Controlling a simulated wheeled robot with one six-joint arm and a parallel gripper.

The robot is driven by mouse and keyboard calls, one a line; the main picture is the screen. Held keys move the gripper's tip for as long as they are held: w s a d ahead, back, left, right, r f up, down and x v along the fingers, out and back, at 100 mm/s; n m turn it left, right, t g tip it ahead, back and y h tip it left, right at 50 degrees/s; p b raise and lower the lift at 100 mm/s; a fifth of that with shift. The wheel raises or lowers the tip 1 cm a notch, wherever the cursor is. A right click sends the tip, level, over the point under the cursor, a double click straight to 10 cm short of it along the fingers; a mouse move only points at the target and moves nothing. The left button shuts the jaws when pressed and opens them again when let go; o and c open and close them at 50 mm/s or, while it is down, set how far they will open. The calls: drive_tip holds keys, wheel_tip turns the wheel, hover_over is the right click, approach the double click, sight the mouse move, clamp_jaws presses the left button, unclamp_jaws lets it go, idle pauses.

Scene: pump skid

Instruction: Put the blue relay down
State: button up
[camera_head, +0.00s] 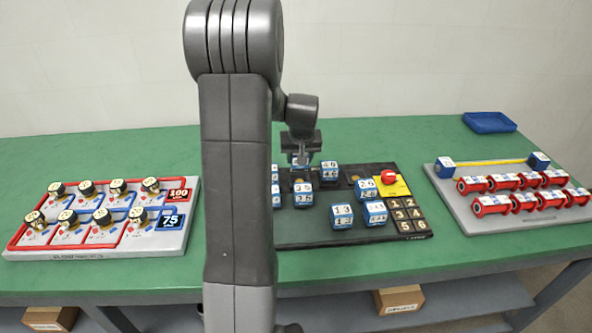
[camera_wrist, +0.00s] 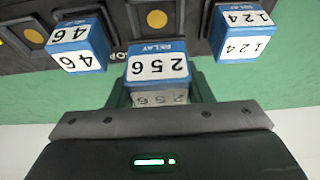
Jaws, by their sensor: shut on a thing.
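My gripper (camera_head: 302,158) is over the back of the black board (camera_head: 300,236) in the head view, partly behind my own arm. It is shut on a blue relay with a white label marked 256 (camera_wrist: 158,68). The held relay sits between the fingers in the wrist view, by the board's back edge. I cannot tell whether it touches the board. A relay marked 46 (camera_wrist: 78,46) is on its left and one marked 124 (camera_wrist: 242,32) on its right in the wrist view. Yellow round spots (camera_wrist: 157,19) show on the board's dark pads.
More blue relays (camera_head: 342,216) stand on the board, with a red button (camera_head: 388,177) and a keypad (camera_head: 407,214) at its right. A valve tray (camera_head: 100,250) is at left. A grey plate with red spools (camera_head: 530,215) and a blue bin (camera_head: 489,122) are at right.

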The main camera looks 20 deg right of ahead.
sight(300, 167)
drive_tip(key=shift+f, duration=2.6)
drive_tip(key=o, duration=1.1)
drive_tip(key=shift+c, duration=0.2)
drive_tip(key=shift+s+r, duration=0.1)
drive_tip(key=shift+r, duration=0.5)
drive_tip(key=v, duration=1.1)
drive_tip(key=shift+f, duration=0.1)
